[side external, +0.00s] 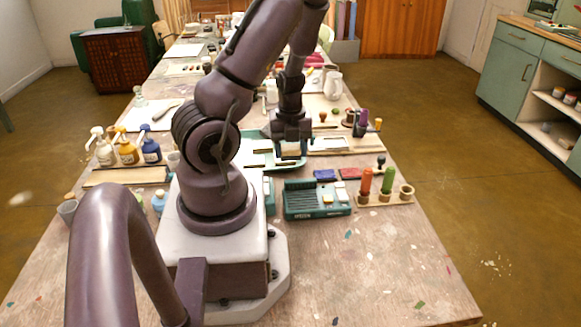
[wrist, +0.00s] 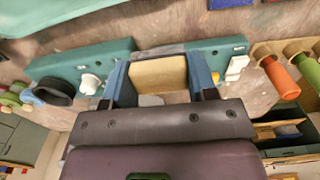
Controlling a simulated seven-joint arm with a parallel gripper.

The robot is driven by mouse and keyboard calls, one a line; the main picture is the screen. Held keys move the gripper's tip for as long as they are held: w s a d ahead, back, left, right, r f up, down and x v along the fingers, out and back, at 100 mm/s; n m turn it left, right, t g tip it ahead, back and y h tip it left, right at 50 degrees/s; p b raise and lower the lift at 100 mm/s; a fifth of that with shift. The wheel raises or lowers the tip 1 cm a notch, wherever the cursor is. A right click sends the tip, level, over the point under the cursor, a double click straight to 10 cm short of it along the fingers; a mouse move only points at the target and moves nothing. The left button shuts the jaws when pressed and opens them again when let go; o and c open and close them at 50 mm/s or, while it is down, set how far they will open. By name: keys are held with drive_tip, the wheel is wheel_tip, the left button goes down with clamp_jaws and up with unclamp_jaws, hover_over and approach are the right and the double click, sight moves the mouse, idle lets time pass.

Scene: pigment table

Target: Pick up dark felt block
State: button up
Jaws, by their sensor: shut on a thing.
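My gripper (wrist: 160,82) shows in the wrist view with its two blue-sided fingers closed on either side of a block. The block (wrist: 158,74) has a pale tan face and a thin grey strip along its far edge. In the side external view my gripper (side external: 291,138) points down over the table, with a small tan part of the block (side external: 291,149) showing between its fingers. The block's underside is hidden, and I cannot tell how far it is above the surface below.
A teal tray (side external: 317,212) stands in front of my gripper. Blue (side external: 325,175) and red (side external: 350,173) pads lie behind it. A wooden rack (side external: 372,199) with orange and green handles stands to the right. Pump bottles (side external: 127,150) stand left. The table's front right is mostly clear.

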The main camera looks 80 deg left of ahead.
sight(290, 147)
wheel_tip(290, 147, up, 19)
idle(0.4)
drive_tip(key=shift+o, duration=0.8)
